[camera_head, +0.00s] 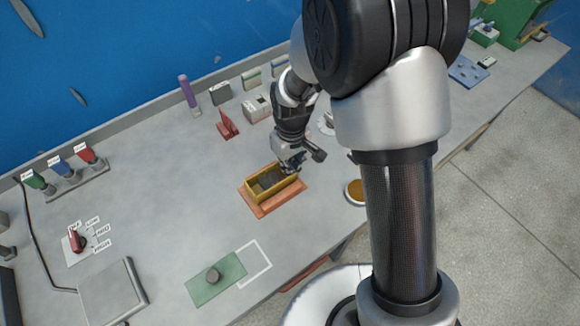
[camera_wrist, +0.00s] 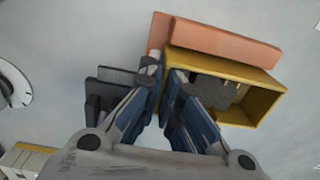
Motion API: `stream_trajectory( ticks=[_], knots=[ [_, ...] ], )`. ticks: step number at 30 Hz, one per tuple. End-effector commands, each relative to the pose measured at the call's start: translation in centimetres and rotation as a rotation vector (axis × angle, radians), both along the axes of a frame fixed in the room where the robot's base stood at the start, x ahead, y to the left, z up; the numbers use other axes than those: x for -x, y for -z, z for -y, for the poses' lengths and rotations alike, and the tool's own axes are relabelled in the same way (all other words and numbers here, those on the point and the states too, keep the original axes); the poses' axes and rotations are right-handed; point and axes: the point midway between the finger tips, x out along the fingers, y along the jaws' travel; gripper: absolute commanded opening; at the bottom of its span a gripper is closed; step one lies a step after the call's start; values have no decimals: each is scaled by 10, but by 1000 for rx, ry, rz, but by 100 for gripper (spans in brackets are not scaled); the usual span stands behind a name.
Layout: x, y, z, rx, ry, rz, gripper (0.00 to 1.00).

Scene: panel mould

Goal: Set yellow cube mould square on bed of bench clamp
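The yellow cube mould (camera_head: 262,194) is an open-topped box with grey inside. It is over the orange-red bed of the bench clamp (camera_head: 279,206), its sides roughly in line with the bed's raised bar. In the wrist view the mould (camera_wrist: 262,98) covers most of the bed, and the orange bar (camera_wrist: 225,40) shows along its far side. My gripper (camera_head: 290,163) is at the mould's back right end. In the wrist view its fingertips (camera_wrist: 164,72) are close together on either side of the mould's end wall. I cannot tell whether the mould's underside touches the bed.
A red bracket (camera_head: 228,125) and a beige block (camera_head: 257,108) stand behind. A round amber dish (camera_head: 356,190) is to the right.

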Motion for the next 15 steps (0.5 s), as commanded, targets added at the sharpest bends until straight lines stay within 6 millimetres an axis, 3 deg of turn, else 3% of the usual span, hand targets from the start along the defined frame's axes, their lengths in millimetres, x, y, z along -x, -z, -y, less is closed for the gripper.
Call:
stream_trajectory(
  ticks=[4, 6, 15],
  knots=[
    [0, 4, 0, 0, 0, 0, 0],
    [0, 3, 0, 0, 0, 0, 9],
    [0, 3, 0, 0, 0, 0, 25]
  ],
)
